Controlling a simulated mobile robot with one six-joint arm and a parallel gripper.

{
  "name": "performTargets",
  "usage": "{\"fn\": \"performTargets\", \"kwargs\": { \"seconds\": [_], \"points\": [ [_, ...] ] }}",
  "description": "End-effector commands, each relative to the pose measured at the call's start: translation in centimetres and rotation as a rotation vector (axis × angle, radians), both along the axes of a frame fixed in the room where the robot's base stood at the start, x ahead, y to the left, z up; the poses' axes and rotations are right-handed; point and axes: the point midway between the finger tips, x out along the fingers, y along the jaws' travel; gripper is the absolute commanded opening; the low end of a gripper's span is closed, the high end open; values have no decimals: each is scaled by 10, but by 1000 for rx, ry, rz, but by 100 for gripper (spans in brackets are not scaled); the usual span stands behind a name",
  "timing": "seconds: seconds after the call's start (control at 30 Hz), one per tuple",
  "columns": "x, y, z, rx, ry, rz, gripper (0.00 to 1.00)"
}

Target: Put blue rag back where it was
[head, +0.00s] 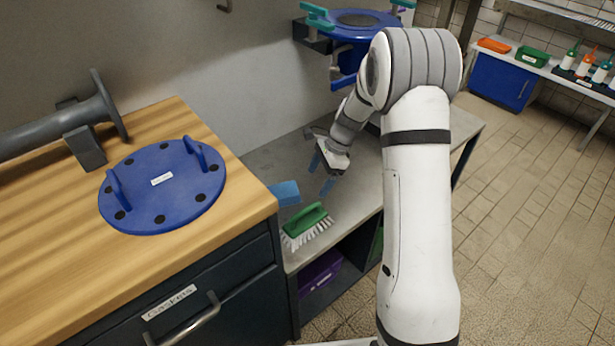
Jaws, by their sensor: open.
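A small blue block-like piece (285,193), which looks like the folded blue rag, lies on the grey bench top near the wooden counter's edge. I cannot tell its material for sure. My gripper (321,173) is above the grey bench, to the right of the blue piece and apart from it. Its two blue fingertips are spread and point down, with nothing visible between them.
A green brush (307,222) with white bristles lies just in front of the blue piece. The wooden counter (60,270) holds a blue flange plate (165,205) and a grey pipe (50,130). A purple bin (320,270) sits under the bench.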

Motion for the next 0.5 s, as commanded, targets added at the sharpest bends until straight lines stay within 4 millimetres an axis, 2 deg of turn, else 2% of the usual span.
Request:
{"fn": "performTargets", "kwargs": {
  "seconds": [0.13, 0.23, 0.37, 0.5],
  "points": [
    [-2, -7, 6, -4, -11, 21, 81],
    [-14, -8, 24, -19, -45, 88, 81],
    [-44, -10, 59, -56, -116, 247, 81],
    [-86, -13, 95, -104, -195, 450, 81]
  ]
}}
